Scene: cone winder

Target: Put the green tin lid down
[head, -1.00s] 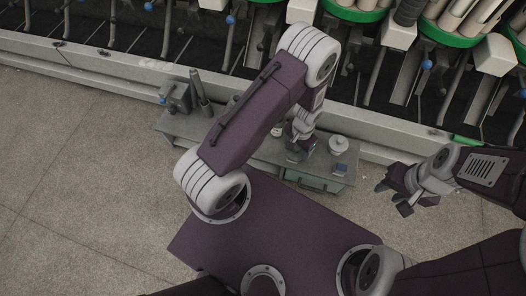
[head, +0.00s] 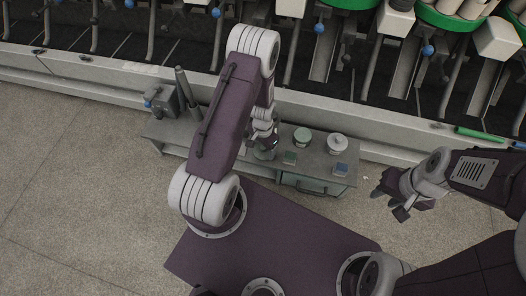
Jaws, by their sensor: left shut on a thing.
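My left gripper (head: 265,151) is low over the middle of the grey bench (head: 322,182). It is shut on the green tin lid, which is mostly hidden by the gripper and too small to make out. To its right stands a round green tin (head: 302,135), upright, with no knob showing on top. A white tin (head: 337,142) with a knobbed lid stands further right. In front of the tins lie a small green square (head: 289,158) and a small blue square (head: 340,169). My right gripper (head: 385,204) is open and empty, right of the bench over the floor.
A grey device (head: 160,102) and dark upright rods (head: 187,92) stand at the bench's left end. My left arm hides part of the bench. The winding machine (head: 330,60) runs along the back behind a pale rail (head: 80,68). A green bar (head: 480,133) lies at right.

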